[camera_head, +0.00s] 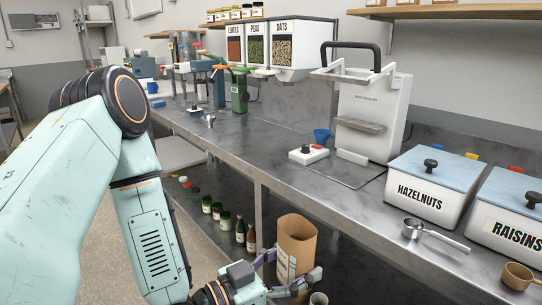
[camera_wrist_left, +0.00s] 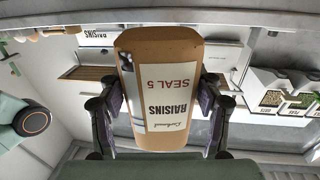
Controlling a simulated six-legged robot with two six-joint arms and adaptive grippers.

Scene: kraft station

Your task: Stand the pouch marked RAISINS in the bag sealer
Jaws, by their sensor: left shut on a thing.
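The brown kraft pouch (camera_head: 296,243) is held upright by my left gripper (camera_head: 292,282) in front of the counter's front edge. In the left wrist view the pouch (camera_wrist_left: 165,60) shows its white label, upside down, reading RAISINS and SEAL 5. The fingers of my left gripper (camera_wrist_left: 160,108) are shut on its two sides. The bag sealer (camera_head: 372,112), a white upright machine with a dark handle and a small shelf, stands on the counter at the right, up and away from the pouch. My right gripper is not in view.
White tubs marked HAZELNUTS (camera_head: 428,185) and RAISINS (camera_head: 510,222) stand right of the sealer. A metal scoop (camera_head: 415,229) and a brown scoop (camera_head: 519,275) lie before them. Bottles (camera_head: 240,232) stand below the counter.

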